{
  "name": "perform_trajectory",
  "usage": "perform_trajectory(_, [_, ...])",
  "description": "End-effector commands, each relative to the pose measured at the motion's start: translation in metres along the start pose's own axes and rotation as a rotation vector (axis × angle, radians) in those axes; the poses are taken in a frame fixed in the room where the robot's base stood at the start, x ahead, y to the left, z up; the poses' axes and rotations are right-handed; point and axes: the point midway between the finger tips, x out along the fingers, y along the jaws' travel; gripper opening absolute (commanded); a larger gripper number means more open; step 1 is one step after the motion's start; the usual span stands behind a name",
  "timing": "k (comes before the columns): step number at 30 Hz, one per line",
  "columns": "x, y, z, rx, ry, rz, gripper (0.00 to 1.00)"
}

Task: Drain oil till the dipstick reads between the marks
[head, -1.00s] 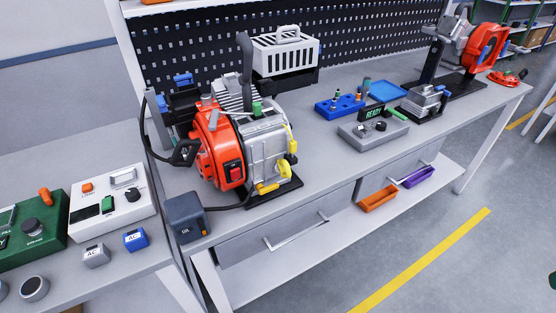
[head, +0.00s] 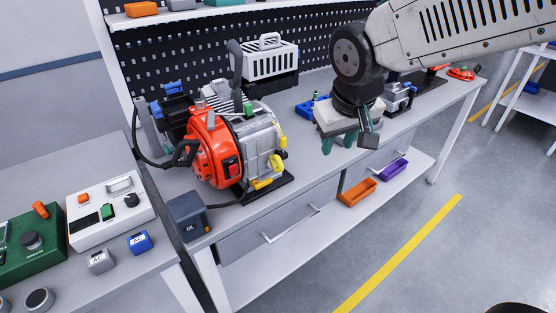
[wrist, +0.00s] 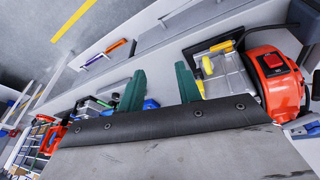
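A red and grey engine (head: 212,150) stands on a dark base on the bench; it also shows at the right of the wrist view (wrist: 232,72). It has yellow fittings low on its side (head: 262,184) and at its right end (head: 282,143). I cannot tell which fitting is the dipstick or the drain plug, and no oil level is readable. A dark box marked OIL (head: 188,216) sits at the bench's front left corner. My gripper (head: 338,143) is right of the engine and apart from it. Its green fingers are spread and empty in the wrist view (wrist: 160,88).
Orange (head: 357,192) and purple (head: 393,169) bins sit on the lower shelf. A white caged box (head: 270,57) stands behind the engine. My arm hides part of the bench's right side. Control boxes (head: 110,212) stand on the left table.

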Motion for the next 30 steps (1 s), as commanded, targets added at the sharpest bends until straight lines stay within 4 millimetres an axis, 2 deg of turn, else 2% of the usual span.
perform_trajectory(1, [0.014, -0.021, -0.017, -0.040, 0.014, -0.009, 0.34])
perform_trajectory(3, [0.028, -0.044, -0.035, -0.076, 0.043, -0.021, 0.34])
perform_trajectory(6, [0.042, -0.070, -0.053, -0.115, 0.074, -0.036, 0.34])
perform_trajectory(9, [0.050, -0.085, -0.061, -0.136, 0.090, -0.046, 0.34])
perform_trajectory(14, [0.066, -0.092, -0.066, -0.143, 0.096, -0.049, 0.34])
perform_trajectory(24, [0.117, -0.093, -0.070, -0.142, 0.096, -0.049, 0.34])
perform_trajectory(30, [0.129, -0.094, -0.072, -0.141, 0.098, -0.050, 0.34])
